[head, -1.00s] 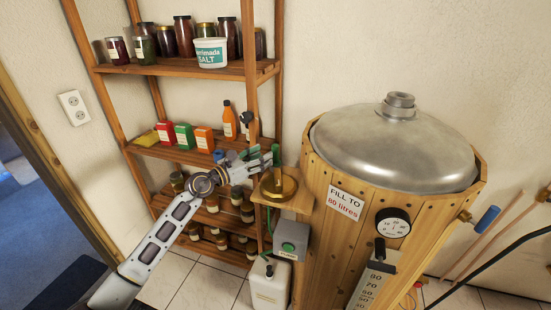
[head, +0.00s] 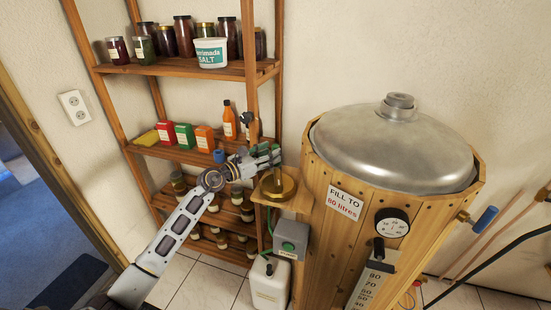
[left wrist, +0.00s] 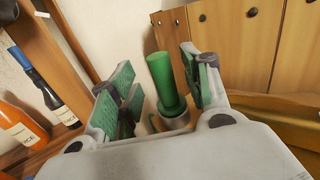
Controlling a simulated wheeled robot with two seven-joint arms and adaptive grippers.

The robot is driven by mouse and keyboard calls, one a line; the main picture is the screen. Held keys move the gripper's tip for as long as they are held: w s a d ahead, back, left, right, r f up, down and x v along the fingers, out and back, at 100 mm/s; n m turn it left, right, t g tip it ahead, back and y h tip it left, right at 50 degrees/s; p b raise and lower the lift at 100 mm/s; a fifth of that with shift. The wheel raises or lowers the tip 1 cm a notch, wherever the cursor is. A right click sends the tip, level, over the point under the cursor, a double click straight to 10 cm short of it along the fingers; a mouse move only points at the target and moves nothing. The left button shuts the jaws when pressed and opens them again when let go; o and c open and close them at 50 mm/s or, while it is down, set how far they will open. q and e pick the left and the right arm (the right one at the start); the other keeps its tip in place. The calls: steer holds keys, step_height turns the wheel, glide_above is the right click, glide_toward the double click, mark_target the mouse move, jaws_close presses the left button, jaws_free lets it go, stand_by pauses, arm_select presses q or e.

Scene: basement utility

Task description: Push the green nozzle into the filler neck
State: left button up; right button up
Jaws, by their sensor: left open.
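The green nozzle (left wrist: 165,80) shows in the left wrist view as a green cylinder with a grey metal collar (left wrist: 176,119) at its lower end. My left gripper (head: 268,154) is open, its green-padded fingers on either side of the nozzle; the fingers look apart from it. In the head view the gripper is above a round brass dish (head: 289,188) on a wooden ledge, and its fingers mostly hide the nozzle. I cannot clearly make out the filler neck, or whether the nozzle is in it. My right gripper is not in view.
A wooden barrel (head: 324,235) with a metal lid (head: 395,150) stands to the right. A shelf rack (head: 172,68) with jars, cartons and bottles is behind my left arm. A grey pump box (head: 291,240) and white canister (head: 270,284) sit below the ledge.

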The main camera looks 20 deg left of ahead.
arm_select(q)
steer(key=shift+x, duration=1.75)
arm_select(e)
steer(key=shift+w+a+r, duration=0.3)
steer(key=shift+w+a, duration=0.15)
arm_select(q)
steer(key=shift+s, duration=0.1)
jaws_close()
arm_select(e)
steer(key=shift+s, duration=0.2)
arm_select(q)
steer(key=shift+r, duration=0.2)
